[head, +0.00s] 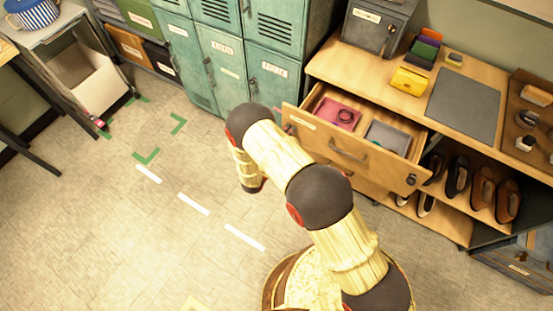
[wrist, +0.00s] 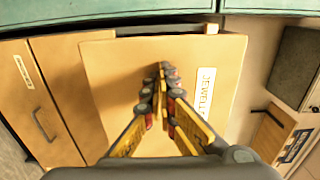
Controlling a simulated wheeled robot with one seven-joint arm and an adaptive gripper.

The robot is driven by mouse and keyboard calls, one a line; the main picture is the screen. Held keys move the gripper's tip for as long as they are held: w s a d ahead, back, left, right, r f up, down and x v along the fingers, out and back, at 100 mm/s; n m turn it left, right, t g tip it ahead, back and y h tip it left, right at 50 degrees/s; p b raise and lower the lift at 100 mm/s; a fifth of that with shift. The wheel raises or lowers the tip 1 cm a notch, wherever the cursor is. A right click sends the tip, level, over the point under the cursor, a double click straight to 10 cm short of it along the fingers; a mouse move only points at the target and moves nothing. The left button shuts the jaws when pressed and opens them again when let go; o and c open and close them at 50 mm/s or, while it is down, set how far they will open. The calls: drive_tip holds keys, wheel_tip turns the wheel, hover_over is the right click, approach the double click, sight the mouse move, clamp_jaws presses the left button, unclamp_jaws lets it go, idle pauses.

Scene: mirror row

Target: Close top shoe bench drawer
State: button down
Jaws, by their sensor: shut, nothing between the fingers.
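The top shoe bench drawer (head: 345,152) is pulled out from the wooden bench. It holds a pink tray (head: 336,113) and a grey tray (head: 386,138). In the wrist view, its wooden front (wrist: 115,80) fills the middle, with a partly hidden label starting "JEWELL". My gripper (wrist: 165,70) is shut and empty, with its fingertips in front of that panel near the label. I cannot tell whether they touch it. In the head view my arm reaches the left end of the drawer front and mostly hides the gripper.
A closed lower drawer (wrist: 50,100) with a handle lies beneath. The bench top holds a grey mat (head: 464,103), a yellow box (head: 409,81) and a metal box (head: 375,27). Shoes (head: 482,186) stand on shelves at right. Teal lockers (head: 222,62) adjoin the bench's left. Floor in front is clear.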

sight(309, 103)
drive_tip(key=b+x, duration=0.3)
drive_tip(key=x, duration=1.4)
drive_tip(key=shift+w+d, duration=0.2)
drive_tip(key=shift+w, duration=0.05)
drive_tip(key=shift+w+d+b, duration=0.35)
drive_tip(key=shift+w+d, duration=0.05)
drive_tip(key=shift+w, duration=0.2)
drive_tip(key=shift+r, duration=0.1)
drive_tip(key=shift+w, duration=0.1)
drive_tip(key=p+v, duration=0.3)
drive_tip(key=v, duration=1.1)
drive_tip(key=shift+a, duration=0.1)
